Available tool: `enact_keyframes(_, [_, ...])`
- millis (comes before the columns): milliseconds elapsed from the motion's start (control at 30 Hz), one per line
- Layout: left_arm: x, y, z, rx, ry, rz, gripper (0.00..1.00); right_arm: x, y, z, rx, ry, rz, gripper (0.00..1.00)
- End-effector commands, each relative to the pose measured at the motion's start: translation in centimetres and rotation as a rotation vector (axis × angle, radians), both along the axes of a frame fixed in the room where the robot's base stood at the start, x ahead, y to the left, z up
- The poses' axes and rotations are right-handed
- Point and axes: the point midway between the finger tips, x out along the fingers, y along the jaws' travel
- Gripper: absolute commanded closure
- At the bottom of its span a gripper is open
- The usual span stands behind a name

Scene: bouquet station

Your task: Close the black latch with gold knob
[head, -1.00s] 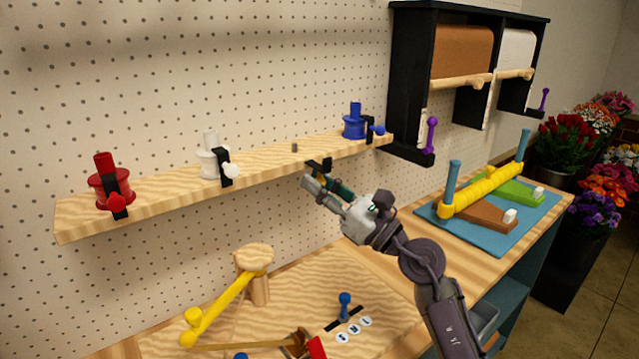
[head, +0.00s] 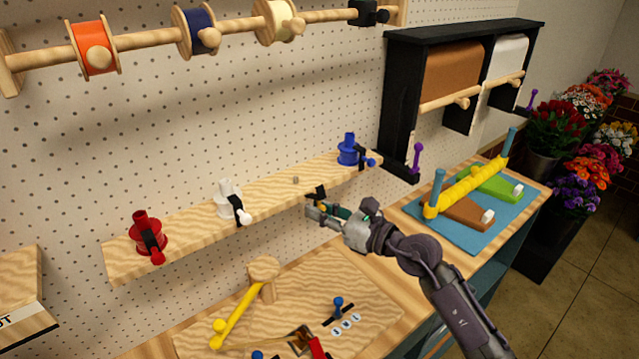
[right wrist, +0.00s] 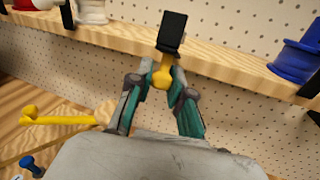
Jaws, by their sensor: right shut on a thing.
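The black latch (head: 320,191) with the gold knob is at the front edge of the wooden shelf, between the white and blue spools. In the right wrist view the black latch (right wrist: 172,32) stands above the shelf edge, and its gold knob (right wrist: 161,77) hangs toward me between the fingers. My right gripper (head: 314,209) is shut on the gold knob; it also shows in the right wrist view (right wrist: 158,80). The fingers partly hide the knob in the head view. My left gripper is not in view.
The shelf (head: 273,192) also carries red (head: 147,228), white (head: 226,197) and blue (head: 348,149) spools with their own latches. A wooden board with a yellow bar (head: 238,312) lies below. A black paper-roll rack (head: 397,100) stands right. Ribbon spools hang above.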

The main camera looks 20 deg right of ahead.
Motion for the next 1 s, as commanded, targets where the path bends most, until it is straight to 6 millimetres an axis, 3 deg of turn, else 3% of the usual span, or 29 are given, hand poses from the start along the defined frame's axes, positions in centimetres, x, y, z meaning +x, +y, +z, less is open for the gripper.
enact_keyframes(33, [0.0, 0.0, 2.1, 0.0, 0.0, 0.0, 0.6, 0.0, -0.1, 1.2, -0.013, 0.028, -0.001, 1.0])
enact_keyframes(300, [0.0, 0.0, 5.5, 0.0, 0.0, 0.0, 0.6, -0.1, -0.1, 1.9, -0.086, 0.22, -0.001, 1.0])
enact_keyframes(1000, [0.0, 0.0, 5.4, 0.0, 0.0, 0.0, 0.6, 0.7, 0.0, 4.2, -0.304, 0.832, -0.007, 1.0])
